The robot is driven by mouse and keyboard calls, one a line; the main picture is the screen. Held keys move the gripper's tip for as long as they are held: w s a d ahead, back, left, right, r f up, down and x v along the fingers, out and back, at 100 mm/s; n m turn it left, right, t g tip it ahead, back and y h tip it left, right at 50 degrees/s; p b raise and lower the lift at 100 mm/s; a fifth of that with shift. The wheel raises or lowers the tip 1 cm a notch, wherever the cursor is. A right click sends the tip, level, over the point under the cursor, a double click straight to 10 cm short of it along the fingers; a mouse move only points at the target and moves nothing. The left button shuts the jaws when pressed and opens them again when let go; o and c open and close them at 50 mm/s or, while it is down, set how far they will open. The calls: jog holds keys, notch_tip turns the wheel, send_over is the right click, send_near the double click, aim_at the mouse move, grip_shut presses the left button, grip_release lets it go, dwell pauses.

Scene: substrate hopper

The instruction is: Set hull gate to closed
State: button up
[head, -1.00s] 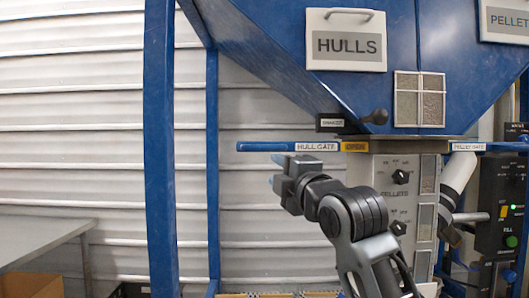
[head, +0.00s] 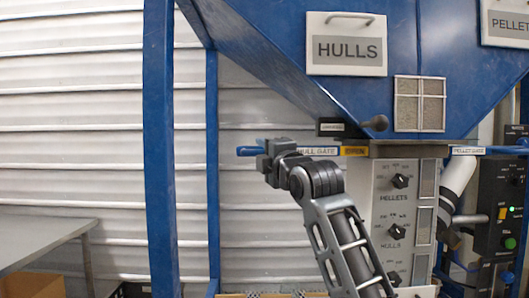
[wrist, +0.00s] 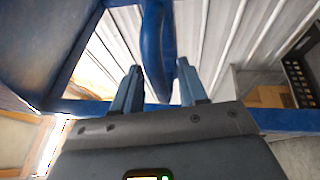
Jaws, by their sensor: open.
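The hull gate is a blue horizontal handle (head: 248,151) with a white HULL GATE label and a yellow tag, under the blue hopper in the head view. Its left end sticks out past my gripper (head: 277,152), which covers part of the bar and the label's left edge. In the wrist view my gripper (wrist: 160,72) is open. A blue bar (wrist: 153,45), apparently the handle, runs between its two fingers. I cannot tell whether either finger touches it.
The hopper (head: 270,55) with its HULLS sign (head: 346,44) hangs above. A blue post (head: 159,150) stands to the left. A control panel (head: 398,215) with knobs is right of my arm. A grey table (head: 40,240) is at the lower left.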

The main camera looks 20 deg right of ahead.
grip_shut()
dwell(0.3)
dwell(0.3)
